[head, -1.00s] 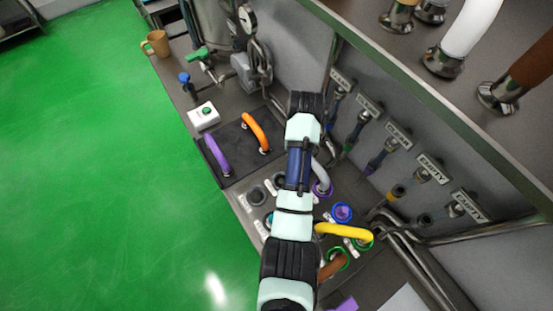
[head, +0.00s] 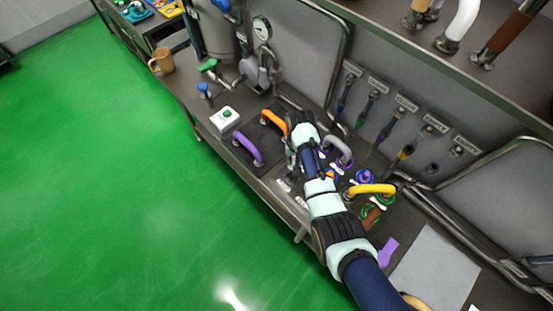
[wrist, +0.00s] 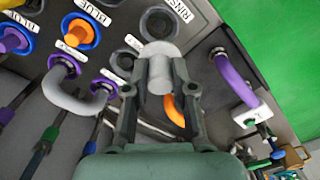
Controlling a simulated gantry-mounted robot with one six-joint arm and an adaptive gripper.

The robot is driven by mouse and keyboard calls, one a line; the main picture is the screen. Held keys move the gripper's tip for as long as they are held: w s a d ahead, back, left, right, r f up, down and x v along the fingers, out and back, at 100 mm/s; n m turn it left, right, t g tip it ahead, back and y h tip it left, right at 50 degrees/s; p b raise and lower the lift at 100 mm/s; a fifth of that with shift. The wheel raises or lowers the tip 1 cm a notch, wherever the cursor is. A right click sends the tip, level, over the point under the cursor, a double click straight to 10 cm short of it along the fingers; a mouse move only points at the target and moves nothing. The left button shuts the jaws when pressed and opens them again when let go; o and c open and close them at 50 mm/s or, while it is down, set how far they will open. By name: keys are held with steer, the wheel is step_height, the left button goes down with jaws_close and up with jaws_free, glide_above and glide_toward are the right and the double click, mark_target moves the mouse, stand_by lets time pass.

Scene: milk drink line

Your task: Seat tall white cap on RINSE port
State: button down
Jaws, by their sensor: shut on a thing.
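In the wrist view my gripper (wrist: 157,88) is shut on the tall white cap (wrist: 159,72), a pale grey-white cylinder with a wider flange at its far end. The RINSE port (wrist: 158,22), a dark ring beside its white RINSE label (wrist: 180,10), lies just beyond the cap's flange. The cap appears apart from the port, though the flange hides part of the panel and the exact gap cannot be told. In the head view my gripper (head: 292,153) is over the port panel, and my arm hides the cap and the RINSE port.
A grey hose (wrist: 75,97) bridges two purple-ringed ports. BLUE-labelled ports (wrist: 78,32) sit to the left. Purple (head: 247,149) and orange (head: 273,121) hoses stand on a dark mat, and a yellow hose (head: 371,189) stands at right. Valves line the back wall.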

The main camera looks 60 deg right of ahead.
steer(key=shift+s+d+f+b, duration=0.1)
steer(key=shift+f+b, duration=0.4)
steer(key=shift+b, duration=0.05)
step_height(320, 180, down, 12)
steer(key=b, duration=1.1)
steer(key=shift+r, duration=0.15)
steer(key=c, duration=0.9)
jaws_free()
step_height(320, 180, up, 12)
steer(key=shift+r, duration=0.1)
